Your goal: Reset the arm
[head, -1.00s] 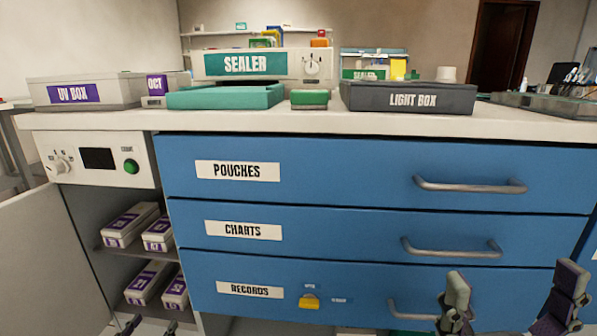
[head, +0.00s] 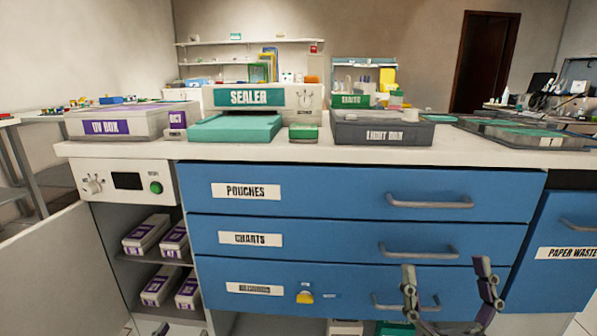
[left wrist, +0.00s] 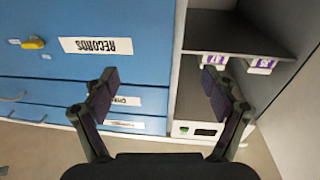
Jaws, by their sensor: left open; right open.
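My right gripper (head: 447,270) is open and empty in front of the blue drawer unit (head: 330,221), at the lower right of the head view. Its two fingers stand upright and apart, near the lowest drawer's handle. My left gripper (left wrist: 158,80) is open and empty in the left wrist view, where the cabinet appears upside down. Its fingers straddle the boundary between the drawers and the open shelf compartment (left wrist: 232,38). In the head view only a small part of it shows at the bottom edge, left of the drawers.
An open door (head: 45,262) stands at the lower left.

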